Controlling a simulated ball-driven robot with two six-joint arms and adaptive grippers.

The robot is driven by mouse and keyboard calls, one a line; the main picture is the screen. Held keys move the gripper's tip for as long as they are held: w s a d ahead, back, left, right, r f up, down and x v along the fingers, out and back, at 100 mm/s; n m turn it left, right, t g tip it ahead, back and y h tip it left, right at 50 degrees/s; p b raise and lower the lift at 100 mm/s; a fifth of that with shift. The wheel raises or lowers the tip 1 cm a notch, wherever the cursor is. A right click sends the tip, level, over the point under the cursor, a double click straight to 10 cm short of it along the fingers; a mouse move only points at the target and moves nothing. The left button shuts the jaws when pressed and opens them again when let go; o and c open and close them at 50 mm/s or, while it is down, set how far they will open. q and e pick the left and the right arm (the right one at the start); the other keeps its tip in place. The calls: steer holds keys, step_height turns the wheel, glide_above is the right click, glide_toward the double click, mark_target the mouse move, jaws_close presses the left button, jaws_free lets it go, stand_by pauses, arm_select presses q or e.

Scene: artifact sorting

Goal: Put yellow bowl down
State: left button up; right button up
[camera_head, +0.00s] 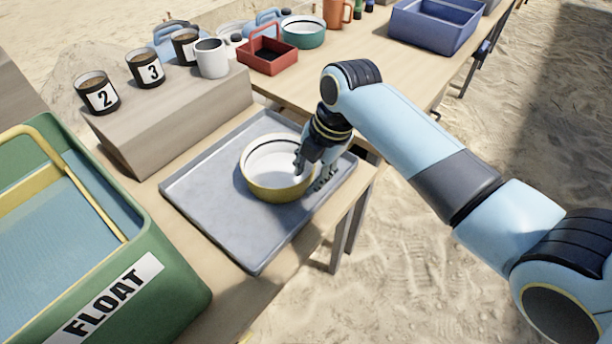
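The yellow bowl (262,184), white inside, is upright over the grey tray (215,220), toward its right side. It looks at or very near the tray surface; I cannot tell if it touches. My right gripper (303,168) comes from the right and is at the bowl's right rim, with a finger over the inside of the bowl. The fingertips are small and partly hidden, so I cannot tell whether they grip the rim. My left gripper is not in view.
A green bin marked FLOAT (150,260) holds water at the left. A raised block (165,120) behind the tray bears numbered cups (98,92) and a white mug (211,58). A red basket (267,55), teal bowl (303,32) and blue bin (435,25) stand farther back. The tray's left part is clear.

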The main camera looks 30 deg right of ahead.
steer(key=p+v, duration=0.1)
steer(key=v, duration=0.8)
steer(key=shift+s, duration=0.1)
steer(key=s+d+f+m+h, duration=0.1)
steer(key=s+d+f+m, duration=0.2)
steer(key=s+f+m, duration=0.7)
steer(key=s+d+f+m+g+h+b, duration=0.1)
steer(key=s+d+f+m, duration=0.2)
steer(key=s+f+m, duration=0.8)
steer(key=shift+s+f+m+h, duration=0.3)
steer(key=shift+s+f+h, duration=0.1)
steer(key=shift+s+f, duration=8.4)
steer(key=shift+d+r, duration=0.1)
